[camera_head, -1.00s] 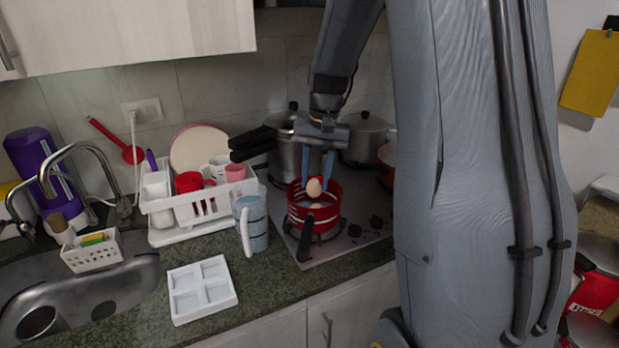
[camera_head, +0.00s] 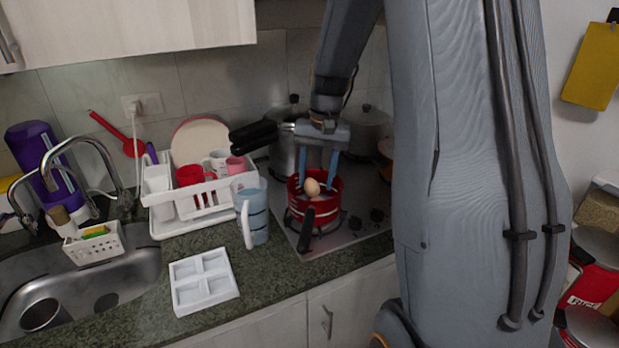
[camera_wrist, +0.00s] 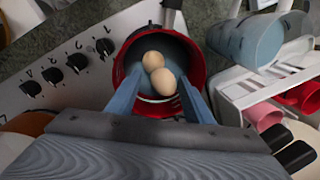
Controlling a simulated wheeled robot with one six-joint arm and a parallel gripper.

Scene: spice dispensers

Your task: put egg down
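A brown egg (camera_head: 312,187) shows at the red pot (camera_head: 325,203) on the stove. In the wrist view two eggs appear close together inside the pot: a nearer, larger one (camera_wrist: 164,82) and another (camera_wrist: 153,61). My gripper (camera_head: 318,182) is over the pot, pointing down, with its blue fingers spread. In the wrist view the fingers (camera_wrist: 160,88) stand apart on both sides of the nearer egg, with gaps beside it. I cannot tell whether that egg rests on the other or is still dropping.
A white four-section tray (camera_head: 203,281) lies on the counter front. Metal pots (camera_head: 362,130) stand behind. The pot's black handle (camera_head: 307,230) points forward.

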